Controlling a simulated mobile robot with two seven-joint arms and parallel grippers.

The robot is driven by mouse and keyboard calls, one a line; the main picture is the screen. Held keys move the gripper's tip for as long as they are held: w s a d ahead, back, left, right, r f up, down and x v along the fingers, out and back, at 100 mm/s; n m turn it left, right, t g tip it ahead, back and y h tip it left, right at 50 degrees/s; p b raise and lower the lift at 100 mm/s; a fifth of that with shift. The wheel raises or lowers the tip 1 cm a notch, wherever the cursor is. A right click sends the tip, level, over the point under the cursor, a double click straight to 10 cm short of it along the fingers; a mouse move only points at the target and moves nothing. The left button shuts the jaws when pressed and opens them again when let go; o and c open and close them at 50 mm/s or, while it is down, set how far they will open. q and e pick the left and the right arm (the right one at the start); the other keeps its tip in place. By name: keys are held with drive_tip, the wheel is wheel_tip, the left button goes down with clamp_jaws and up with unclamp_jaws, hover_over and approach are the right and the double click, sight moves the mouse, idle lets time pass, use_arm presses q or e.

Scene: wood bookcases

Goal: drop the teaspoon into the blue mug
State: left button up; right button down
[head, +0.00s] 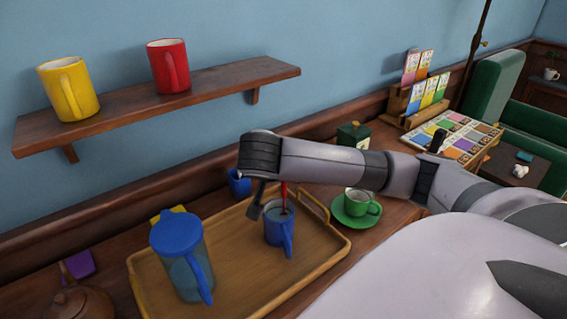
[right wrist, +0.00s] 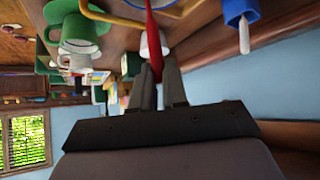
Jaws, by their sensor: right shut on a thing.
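The blue mug (head: 279,238) stands upright on a wooden tray (head: 240,285) in the head view, its handle toward me. The teaspoon has a red handle (head: 284,190), which stands nearly upright at the mug's mouth. Its lower end seems to be inside the rim, but the bowl is hidden. My right gripper (head: 268,198) is above the mug and shut on the teaspoon. In the right wrist view the red handle (right wrist: 152,35) runs from between the fingertips (right wrist: 158,76) to the top edge. My left gripper is not in view.
A blue-lidded pitcher (head: 183,260) stands left of the mug on the tray. A green cup (head: 361,202) on a saucer is to the right. A small blue container (head: 238,182) stands behind. Yellow (head: 68,90) and red (head: 168,68) mugs sit on the wall shelf (head: 215,88).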

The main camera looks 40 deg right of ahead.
drive_tip(key=shift+f, duration=0.45)
drive_tip(key=c, duration=1.1)
unclamp_jaws()
drive_tip(key=shift+r, duration=0.1)
drive_tip(key=v, duration=0.7)
